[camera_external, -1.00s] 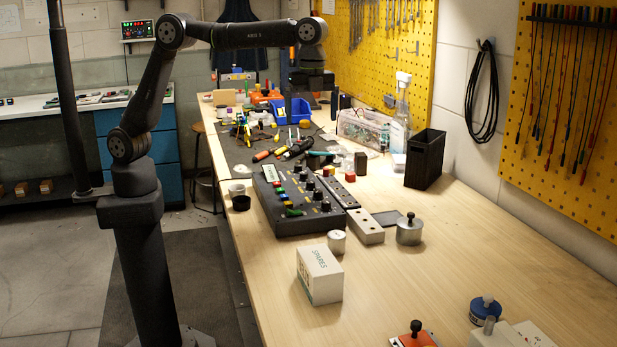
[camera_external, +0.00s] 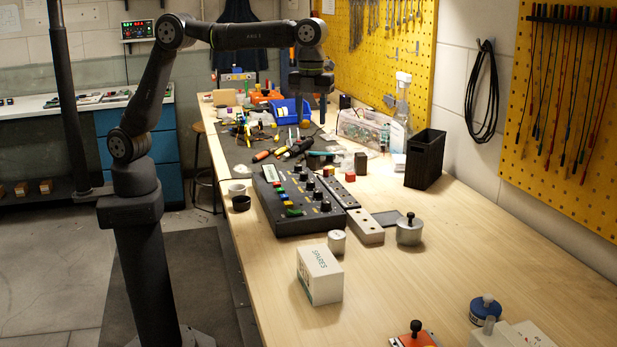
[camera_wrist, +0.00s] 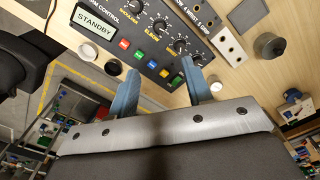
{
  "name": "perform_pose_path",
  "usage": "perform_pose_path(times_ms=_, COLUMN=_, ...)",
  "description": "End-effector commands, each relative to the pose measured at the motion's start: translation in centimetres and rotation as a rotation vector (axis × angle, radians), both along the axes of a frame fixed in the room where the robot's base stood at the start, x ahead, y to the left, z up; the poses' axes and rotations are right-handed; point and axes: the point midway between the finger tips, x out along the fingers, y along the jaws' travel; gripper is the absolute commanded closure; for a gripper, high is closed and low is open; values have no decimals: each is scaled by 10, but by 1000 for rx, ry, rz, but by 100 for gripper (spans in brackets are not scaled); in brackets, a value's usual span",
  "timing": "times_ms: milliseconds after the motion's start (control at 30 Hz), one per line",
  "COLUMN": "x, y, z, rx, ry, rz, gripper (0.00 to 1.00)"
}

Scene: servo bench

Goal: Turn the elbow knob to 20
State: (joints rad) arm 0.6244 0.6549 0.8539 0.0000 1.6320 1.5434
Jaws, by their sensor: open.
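The dark control panel (camera_external: 288,225) lies on the bench with a row of black knobs and coloured buttons. In the wrist view the panel's display (camera_wrist: 95,24) reads STANDBY. The elbow knob (camera_wrist: 160,26) is black, with the ELBOW label beside it; its dial reading is too small to tell. My gripper (camera_external: 311,108) is above the far part of the bench, beyond the panel and apart from it. In the wrist view its two blue-grey fingers (camera_wrist: 159,72) are spread and empty, with the panel seen past them.
A black bin (camera_external: 425,160) stands at right. Tools clutter the far bench.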

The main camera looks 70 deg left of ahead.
Motion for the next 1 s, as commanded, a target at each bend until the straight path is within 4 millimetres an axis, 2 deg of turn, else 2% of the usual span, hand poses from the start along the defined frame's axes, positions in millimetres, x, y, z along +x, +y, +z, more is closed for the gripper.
perform_pose_path(times_ms=100, x=-1, y=0, z=-3, rx=1, ry=1, rz=-218, gripper=54)
perform_pose_path(times_ms=233, x=-1, y=0, z=-6, rx=1, ry=1, rz=-397, gripper=54)
perform_pose_path(times_ms=400, x=-1, y=0, z=-8, rx=1, ry=1, rz=-506, gripper=54)
perform_pose_path(times_ms=533, x=-1, y=0, z=-17, rx=1, ry=1, rz=-519, gripper=54)
perform_pose_path(times_ms=667, x=-2, y=0, z=-38, rx=2, ry=4, rz=-517, gripper=54)
perform_pose_path(times_ms=1000, x=-2, y=1, z=-113, rx=2, ry=4, rz=-516, gripper=54)
